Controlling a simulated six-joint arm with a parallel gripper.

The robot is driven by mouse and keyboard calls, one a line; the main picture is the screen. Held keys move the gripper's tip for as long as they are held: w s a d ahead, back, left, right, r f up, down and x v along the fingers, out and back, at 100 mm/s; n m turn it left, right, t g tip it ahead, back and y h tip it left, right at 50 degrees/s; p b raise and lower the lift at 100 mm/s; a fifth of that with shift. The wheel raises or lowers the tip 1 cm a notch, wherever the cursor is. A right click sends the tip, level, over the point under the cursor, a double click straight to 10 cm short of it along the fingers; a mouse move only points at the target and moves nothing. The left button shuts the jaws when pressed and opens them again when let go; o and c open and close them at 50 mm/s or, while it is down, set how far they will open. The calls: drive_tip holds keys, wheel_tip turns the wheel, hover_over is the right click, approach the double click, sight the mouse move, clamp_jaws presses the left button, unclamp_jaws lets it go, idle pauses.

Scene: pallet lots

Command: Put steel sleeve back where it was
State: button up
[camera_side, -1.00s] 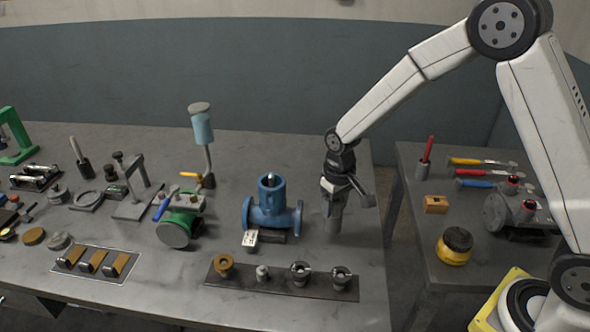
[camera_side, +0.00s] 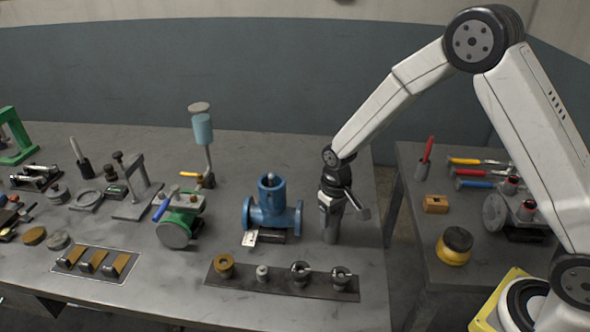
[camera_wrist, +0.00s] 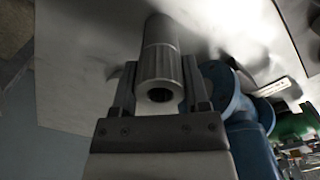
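The steel sleeve (camera_side: 331,233) is a grey metal cylinder, upright at the right part of the bench, just right of the blue valve body (camera_side: 259,217). My gripper (camera_side: 332,208) is above it, pointing down, with its fingers around the sleeve's upper part. In the wrist view the sleeve (camera_wrist: 160,52) lies between the two fingers (camera_wrist: 160,88), which appear closed against its sides, and its hollow near end shows. The sleeve's lower end is at or very near the bench top; I cannot tell if it touches.
A dark strip (camera_side: 243,283) with a brass ring and several metal parts lies in front. The green valve (camera_side: 176,230) stands farther left. The bench's right edge is close to the sleeve, with a gap before the side table (camera_side: 405,155). Bare bench surrounds the sleeve's front.

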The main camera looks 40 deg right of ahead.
drive_tip(key=o, duration=0.4)
drive_tip(key=shift+r, duration=0.1)
wheel_tip(320, 180, up, 12)
idle(0.8)
drive_tip(key=shift+s, duration=0.2)
idle(0.3)
drive_tip(key=s+d+f+t, duration=0.2)
drive_tip(key=s, duration=1.3)
drive_tip(key=shift+s+d+f, duration=0.15)
drive_tip(key=shift+d, duration=0.1)
